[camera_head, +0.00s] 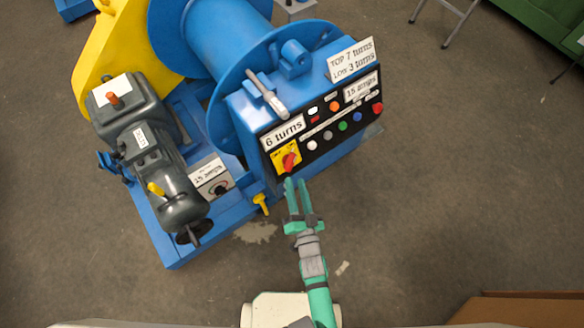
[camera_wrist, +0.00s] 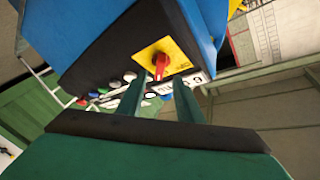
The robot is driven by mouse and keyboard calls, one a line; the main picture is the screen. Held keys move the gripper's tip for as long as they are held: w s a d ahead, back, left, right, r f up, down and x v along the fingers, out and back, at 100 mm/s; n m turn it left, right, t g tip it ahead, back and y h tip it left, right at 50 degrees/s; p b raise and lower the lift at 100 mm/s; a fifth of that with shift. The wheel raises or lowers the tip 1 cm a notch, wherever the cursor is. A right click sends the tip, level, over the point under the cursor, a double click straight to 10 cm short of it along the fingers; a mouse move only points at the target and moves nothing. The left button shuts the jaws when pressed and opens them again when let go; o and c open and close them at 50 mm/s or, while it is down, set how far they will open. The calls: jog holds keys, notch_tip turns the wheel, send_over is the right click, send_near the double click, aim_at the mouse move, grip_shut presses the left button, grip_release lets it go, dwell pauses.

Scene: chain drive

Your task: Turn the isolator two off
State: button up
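A yellow isolator plate (camera_head: 280,155) with a red rotary handle (camera_head: 289,161) sits at the left end of the black control panel on the blue winch. In the wrist view the red handle (camera_wrist: 160,66) stands out from the yellow plate (camera_wrist: 178,52), straight ahead of the fingers. My green gripper (camera_head: 295,183) is just in front of and below this switch. Its two fingers (camera_wrist: 158,80) are apart, with nothing seen held between them. The handle appears between the fingertips in the wrist view; I cannot tell whether they touch it. No label reading "isolator two" is legible.
The black panel (camera_head: 325,137) carries several coloured buttons and lamps right of the switch. A grey box with a black knob (camera_head: 221,187) sits lower left, beside a yellow lever (camera_head: 261,203). A grey motor (camera_head: 147,150) stands left. Floor (camera_head: 440,190) to the right is clear.

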aim_at(292, 167)
jog(key=x, duration=0.7)
jog(key=shift+s, duration=0.1)
jog(key=shift+c, duration=0.4)
grip_shut()
